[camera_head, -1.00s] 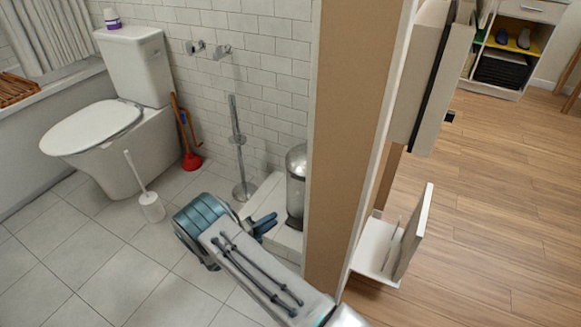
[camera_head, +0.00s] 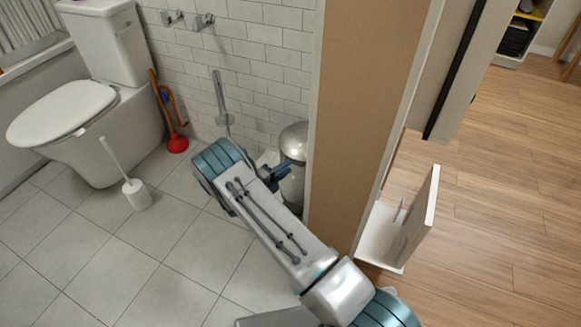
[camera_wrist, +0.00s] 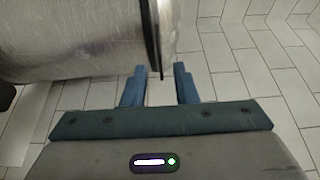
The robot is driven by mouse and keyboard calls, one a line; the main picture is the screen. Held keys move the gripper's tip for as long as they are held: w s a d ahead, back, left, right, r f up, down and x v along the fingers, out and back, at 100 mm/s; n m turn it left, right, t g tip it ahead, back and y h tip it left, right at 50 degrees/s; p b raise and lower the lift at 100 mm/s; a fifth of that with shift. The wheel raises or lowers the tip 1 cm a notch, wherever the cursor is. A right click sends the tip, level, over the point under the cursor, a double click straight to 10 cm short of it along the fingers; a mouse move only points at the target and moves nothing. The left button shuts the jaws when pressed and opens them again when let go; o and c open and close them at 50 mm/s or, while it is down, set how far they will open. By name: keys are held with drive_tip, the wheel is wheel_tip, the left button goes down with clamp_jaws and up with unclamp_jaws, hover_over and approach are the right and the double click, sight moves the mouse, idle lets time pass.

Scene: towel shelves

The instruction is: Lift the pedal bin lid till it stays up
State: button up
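The pedal bin (camera_head: 291,190) is a shiny silver cylinder beside the tiled wall, partly hidden by the brown partition and my arm. Its domed lid (camera_head: 295,137) is down. In the wrist view the bin body (camera_wrist: 75,35) lies sideways at the upper left, with a dark rim and the lid (camera_wrist: 166,25) to its right. My gripper (camera_wrist: 160,82) is open, with two blue fingers apart. The dark rim's lower end reaches toward the gap between the fingertips; I cannot tell whether they touch it. In the head view my gripper (camera_head: 282,170) is right at the bin's upper side.
A brown partition (camera_head: 365,120) stands close to the right of the bin. A toilet (camera_head: 100,110), a toilet brush (camera_head: 132,185) and a red plunger (camera_head: 177,143) are to the left. A white open holder (camera_head: 400,235) juts out right of the partition. The tiled floor at lower left is clear.

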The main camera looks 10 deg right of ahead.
drive_tip(key=x, duration=0.3)
drive_tip(key=shift+d, duration=0.15)
clamp_jaws()
drive_tip(key=shift+r, duration=0.1)
